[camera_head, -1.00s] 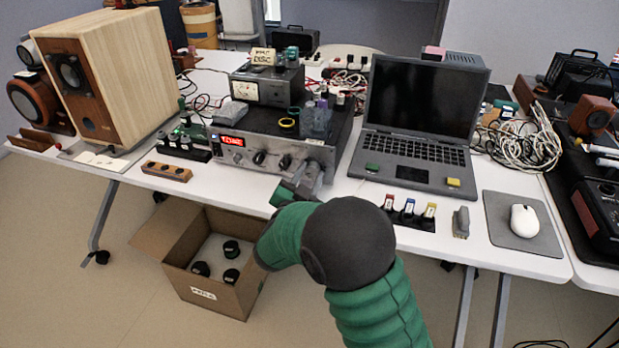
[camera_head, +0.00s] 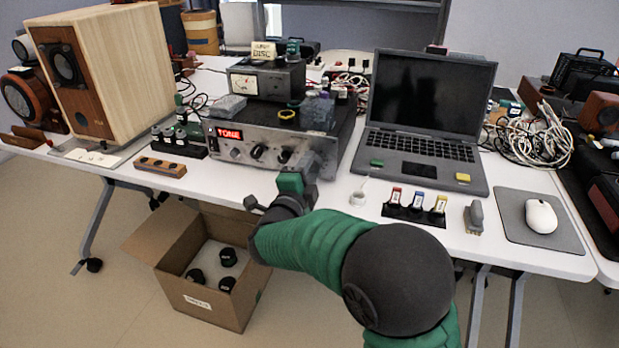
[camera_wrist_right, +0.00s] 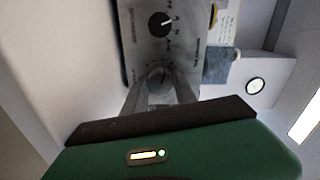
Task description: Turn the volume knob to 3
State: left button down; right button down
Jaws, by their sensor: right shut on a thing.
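A silver-fronted amplifier (camera_head: 225,152) stands on the table with a lit red display reading "TONE" (camera_head: 230,134). Two dark knobs (camera_head: 257,152) (camera_head: 285,156) show on its front. My right gripper (camera_head: 308,168) is at the right part of this panel. In the right wrist view its two fingers (camera_wrist_right: 160,95) close around a grey knob (camera_wrist_right: 157,76). A second, black knob (camera_wrist_right: 160,24) with a white pointer and marks around it sits apart from the fingers. The numbers are too small to read. My left gripper is not in view.
A meter box (camera_head: 266,80) and small items stand on the amplifier. A laptop (camera_head: 425,125) is to its right, with a row of coloured-tag holders (camera_head: 415,208) in front. A wooden speaker (camera_head: 115,75) is at left. An open carton (camera_head: 212,270) stands on the floor below.

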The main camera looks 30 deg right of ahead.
jog(key=shift+f+m+b, duration=0.25)
jog(key=shift+m+b, duration=1.25)
jog(key=shift+m, duration=0.3)
jog(key=c, duration=1)
grip_release()
jog(key=shift+r, duration=0.1)
jog(key=shift+s+r, duration=0.1)
jog(key=p+v, duration=0.5)
jog(key=v, duration=1.1)
jog(key=shift+s+a, duration=0.25)
jog(key=shift+a, duration=0.05)
